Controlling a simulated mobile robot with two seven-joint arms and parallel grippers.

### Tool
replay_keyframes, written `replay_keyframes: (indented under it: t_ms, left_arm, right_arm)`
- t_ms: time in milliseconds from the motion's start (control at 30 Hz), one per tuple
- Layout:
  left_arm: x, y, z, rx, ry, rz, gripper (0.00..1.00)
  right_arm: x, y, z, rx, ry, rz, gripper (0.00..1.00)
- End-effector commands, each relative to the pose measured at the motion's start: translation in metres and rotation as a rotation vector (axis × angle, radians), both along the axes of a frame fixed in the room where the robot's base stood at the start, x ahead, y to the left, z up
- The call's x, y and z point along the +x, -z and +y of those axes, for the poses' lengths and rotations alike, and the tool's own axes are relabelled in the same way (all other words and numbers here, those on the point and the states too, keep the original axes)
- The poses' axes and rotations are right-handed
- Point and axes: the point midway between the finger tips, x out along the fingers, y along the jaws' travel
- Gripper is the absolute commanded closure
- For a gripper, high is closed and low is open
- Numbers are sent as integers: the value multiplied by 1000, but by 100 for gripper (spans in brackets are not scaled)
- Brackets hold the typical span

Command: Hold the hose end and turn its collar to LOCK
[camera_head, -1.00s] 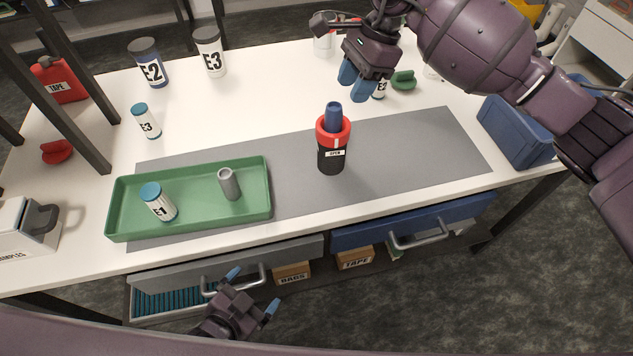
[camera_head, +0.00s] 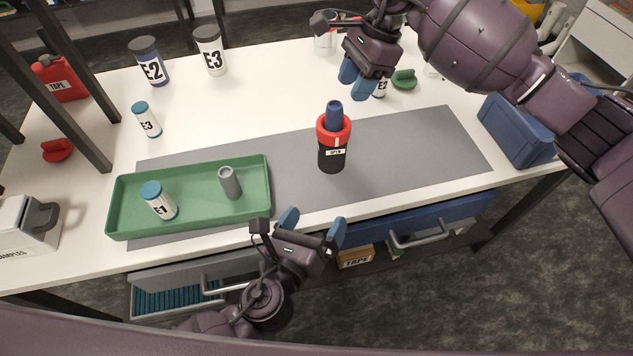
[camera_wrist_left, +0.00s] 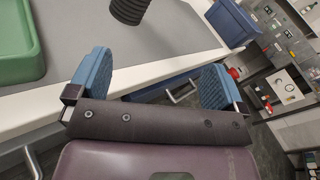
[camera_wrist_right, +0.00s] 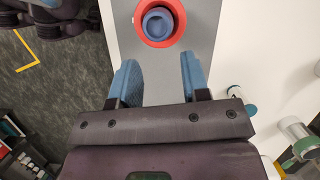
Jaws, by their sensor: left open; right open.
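The hose end (camera_head: 332,157) stands upright on the grey mat, a black body with a red collar (camera_head: 345,131) and a blue top (camera_head: 333,112). A white label on the body, under a white mark, appears to read OPEN. My left gripper (camera_head: 312,222) is open and empty at the table's front edge, below the hose end. In the left wrist view the black ribbed lower body (camera_wrist_left: 130,8) shows beyond the fingers. My right gripper (camera_head: 355,84) is open and empty above and behind the hose end. The right wrist view shows the red collar (camera_wrist_right: 160,38) from above, beyond the fingertips.
A green tray (camera_head: 120,205) with the E1 bottle (camera_head: 158,201) and a grey cylinder (camera_head: 229,183) lies left on the mat (camera_head: 420,150). A blue bin (camera_head: 515,132) stands at the right. The mat around the hose end is clear.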

Motion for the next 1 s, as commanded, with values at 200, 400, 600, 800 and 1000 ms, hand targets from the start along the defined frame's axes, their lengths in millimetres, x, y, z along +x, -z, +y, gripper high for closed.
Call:
replay_keyframes:
  t_ms: [200,400,600,800,1000]
  left_arm:
    - [64,0,-1,249,-86,-138,3]
    - [86,-1,-1,329,-118,-171,3]
    - [105,-1,-5,335,-119,-173,3]
    - [136,-1,-13,334,-120,-172,3]
    - [164,-1,-21,331,-119,-171,3]
  right_arm:
    - [0,0,0,0,0,0,57]
    - [0,0,0,0,0,0,57]
    - [0,0,0,0,0,0,57]
    - [0,0,0,0,0,0,57]
    - [0,0,0,0,0,0,57]
